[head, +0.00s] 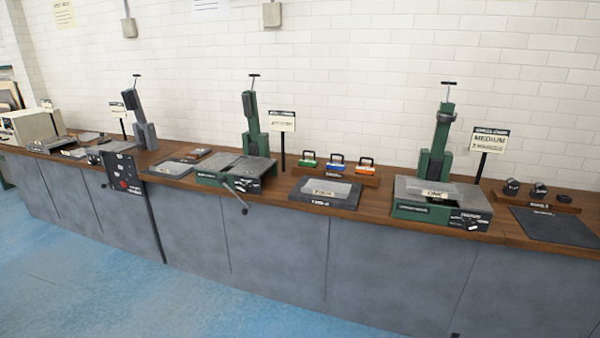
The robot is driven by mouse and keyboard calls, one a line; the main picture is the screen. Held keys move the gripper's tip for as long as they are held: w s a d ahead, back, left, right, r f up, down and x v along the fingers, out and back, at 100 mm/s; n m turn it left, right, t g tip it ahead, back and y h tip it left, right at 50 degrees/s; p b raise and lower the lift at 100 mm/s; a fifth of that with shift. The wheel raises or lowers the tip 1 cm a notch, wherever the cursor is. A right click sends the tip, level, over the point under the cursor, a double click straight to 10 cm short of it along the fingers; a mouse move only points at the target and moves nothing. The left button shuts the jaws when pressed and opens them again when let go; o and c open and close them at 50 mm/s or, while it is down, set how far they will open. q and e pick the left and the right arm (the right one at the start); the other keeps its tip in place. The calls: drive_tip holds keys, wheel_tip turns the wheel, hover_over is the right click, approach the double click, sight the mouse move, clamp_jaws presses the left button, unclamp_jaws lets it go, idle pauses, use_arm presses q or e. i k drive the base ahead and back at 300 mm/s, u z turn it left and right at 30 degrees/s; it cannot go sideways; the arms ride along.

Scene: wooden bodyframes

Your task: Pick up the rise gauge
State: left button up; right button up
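No label that reads "rise gauge" is legible, so I cannot tell which item it is. Small handled blocks in green (308,160), blue (337,163) and orange (365,166) stand in a row on a wooden rack (345,177) at the middle of the bench. Small dark pieces (539,190) sit on another wooden rack (536,203) at the far right. Neither of my grippers is in view.
A long wooden-topped bench (392,204) with grey panels runs along a white brick wall. Green presses (437,150) (253,130), a grey press (143,125), and flat plates (325,192) (556,227) stand on it. A lever (236,198) juts out in front. The blue floor (120,285) is clear.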

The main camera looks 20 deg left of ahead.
sight(304, 160)
drive_tip(key=z, duration=0.2)
drive_tip(key=k, duration=0.15)
drive_tip(key=u, duration=1.1)
drive_tip(key=i, duration=1.8)
drive_tip(key=z, duration=0.9)
drive_tip(key=i, duration=0.55)
drive_tip(key=z, duration=0.65)
